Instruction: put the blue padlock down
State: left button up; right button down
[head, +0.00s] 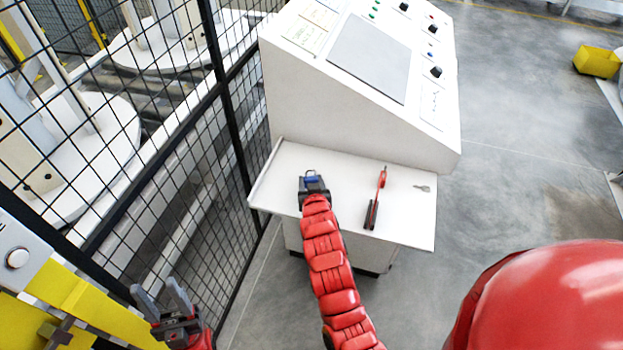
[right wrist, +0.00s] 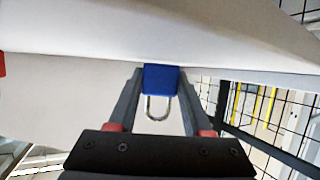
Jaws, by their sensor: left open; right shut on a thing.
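The blue padlock (head: 311,180) is over the left part of the console's white shelf (head: 405,228). In the right wrist view the padlock (right wrist: 160,79) sits between the fingertips, its metal shackle pointing back toward the palm. My right gripper (head: 313,184) is shut on the padlock's blue body; it also shows in the right wrist view (right wrist: 160,85). The padlock is close to the white surface, but I cannot tell whether it touches. My left gripper (head: 163,298) is open and empty, low at the left near the yellow frame.
A red and black tool (head: 380,182) and a small key (head: 422,188) lie on the shelf to the right. The sloped white console (head: 350,118) rises behind. A black mesh fence (head: 226,100) stands at the left. The shelf between padlock and tool is clear.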

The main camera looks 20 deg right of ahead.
jog(key=shift+s+f, duration=0.1)
jog(key=shift+f, duration=0.15)
jog(key=shift+c, duration=1.6)
grip_release()
